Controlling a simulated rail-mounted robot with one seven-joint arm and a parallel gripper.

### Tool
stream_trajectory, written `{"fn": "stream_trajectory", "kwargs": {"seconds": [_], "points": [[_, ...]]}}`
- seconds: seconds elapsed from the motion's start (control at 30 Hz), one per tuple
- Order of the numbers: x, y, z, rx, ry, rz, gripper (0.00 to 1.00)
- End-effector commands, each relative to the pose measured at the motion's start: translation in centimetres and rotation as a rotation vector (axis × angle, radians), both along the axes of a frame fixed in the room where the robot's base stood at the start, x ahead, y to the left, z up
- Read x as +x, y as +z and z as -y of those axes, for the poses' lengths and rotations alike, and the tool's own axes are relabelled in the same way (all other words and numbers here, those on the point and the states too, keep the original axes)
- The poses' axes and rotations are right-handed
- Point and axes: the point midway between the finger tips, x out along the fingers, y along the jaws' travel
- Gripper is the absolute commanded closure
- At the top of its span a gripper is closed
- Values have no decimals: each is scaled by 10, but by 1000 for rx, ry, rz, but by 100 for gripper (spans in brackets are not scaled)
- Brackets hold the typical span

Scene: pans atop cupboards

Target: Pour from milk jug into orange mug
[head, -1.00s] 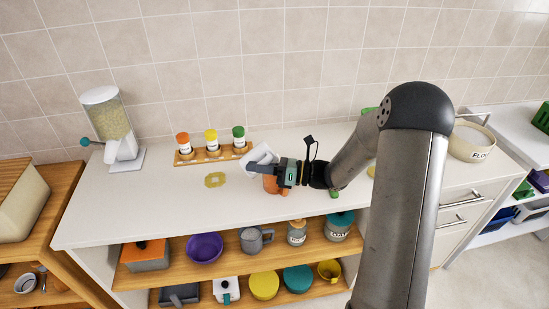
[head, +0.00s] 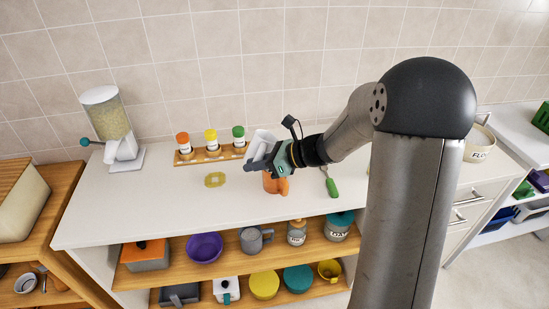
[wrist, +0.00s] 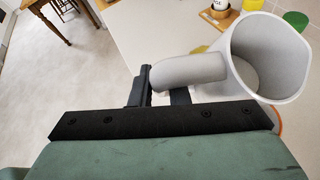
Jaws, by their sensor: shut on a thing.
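The milk jug (head: 262,141) is white and is held by my gripper (head: 258,166) above the counter. In the wrist view, the jug (wrist: 264,52) stands close to upright with its open top towards the camera, and my gripper (wrist: 158,90) is shut on its handle (wrist: 190,70). I see no milk in the part of the inside that shows. The orange mug (head: 275,184) stands on the counter just below and slightly right of the jug, partly covered by my gripper. In the wrist view only a thin orange edge shows beside the jug.
A yellow trivet (head: 215,180) lies left of the mug. A wooden rack (head: 212,153) with several capped jars stands behind. A green-handled utensil (head: 331,186) lies to the right. A grain dispenser (head: 113,125) stands at the left end. The counter's front left is clear.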

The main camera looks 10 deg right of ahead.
Motion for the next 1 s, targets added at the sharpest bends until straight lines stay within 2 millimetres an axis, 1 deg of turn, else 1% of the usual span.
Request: {"fn": "stream_trajectory", "kwargs": {"seconds": [0.03, 0.1, 0.2, 0.23, 0.47, 0.57, 0.8, 1.0], "points": [[-4, -9, -14, -81, 13, 14, 100], [-6, -17, -23, -202, 13, 44, 100], [-8, -24, -29, -357, 8, 96, 100], [-8, -25, -29, -379, 6, 103, 100], [-7, -24, -27, -380, 2, 100, 100], [-7, -18, -27, -391, 2, 103, 100], [-7, 6, -27, -449, 3, 115, 100], [-7, 5, -27, -462, 1, 116, 100]]}}
